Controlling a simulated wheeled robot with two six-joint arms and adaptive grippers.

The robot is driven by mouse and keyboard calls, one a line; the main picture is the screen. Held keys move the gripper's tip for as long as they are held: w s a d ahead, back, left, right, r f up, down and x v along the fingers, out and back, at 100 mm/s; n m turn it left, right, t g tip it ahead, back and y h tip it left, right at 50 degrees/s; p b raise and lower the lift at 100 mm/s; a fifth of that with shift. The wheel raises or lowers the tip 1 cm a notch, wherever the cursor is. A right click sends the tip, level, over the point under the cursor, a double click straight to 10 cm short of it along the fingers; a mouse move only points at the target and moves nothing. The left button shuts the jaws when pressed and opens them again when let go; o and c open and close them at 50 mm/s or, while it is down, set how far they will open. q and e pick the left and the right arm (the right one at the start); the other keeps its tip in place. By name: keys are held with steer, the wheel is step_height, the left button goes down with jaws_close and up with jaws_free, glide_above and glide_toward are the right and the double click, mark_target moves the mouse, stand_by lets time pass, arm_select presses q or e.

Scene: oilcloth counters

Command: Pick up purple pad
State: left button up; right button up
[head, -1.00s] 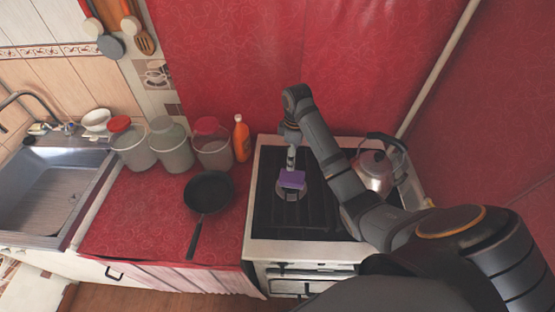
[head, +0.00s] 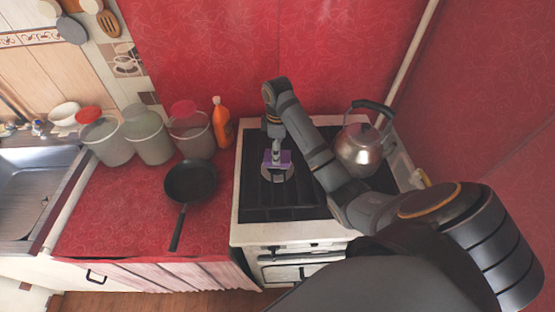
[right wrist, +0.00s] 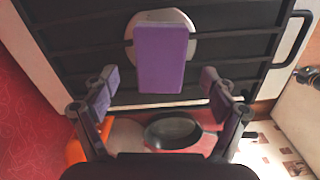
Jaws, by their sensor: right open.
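The purple pad (head: 285,158) is a small block over a round pale burner plate (head: 277,176) on the black stove top. In the right wrist view the pad (right wrist: 160,60) appears as a purple rectangle in front of the pale disc. My right gripper (head: 277,152) is above the pad, pointing down, and partly hides it in the head view. In the right wrist view the right gripper (right wrist: 158,80) is open, its fingers spread wide to either side of the pad, with nothing between them touching it. My left gripper is not in view.
A metal kettle (head: 358,150) stands on the stove, right of my arm. A black pan (head: 190,182) lies on the red counter at left. An orange bottle (head: 221,122) and several lidded containers (head: 147,137) stand along the back. A sink (head: 35,185) is at far left.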

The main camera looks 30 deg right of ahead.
step_height(320, 180, down, 3)
steer(key=shift+f+b, duration=0.15)
steer(key=shift+b, duration=0.35)
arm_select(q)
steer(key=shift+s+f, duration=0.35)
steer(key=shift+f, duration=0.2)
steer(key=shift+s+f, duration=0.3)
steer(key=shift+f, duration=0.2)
arm_select(e)
steer(key=c, duration=0.9)
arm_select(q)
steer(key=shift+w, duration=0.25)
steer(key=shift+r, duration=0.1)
arm_select(e)
steer(key=shift+r, duration=0.3)
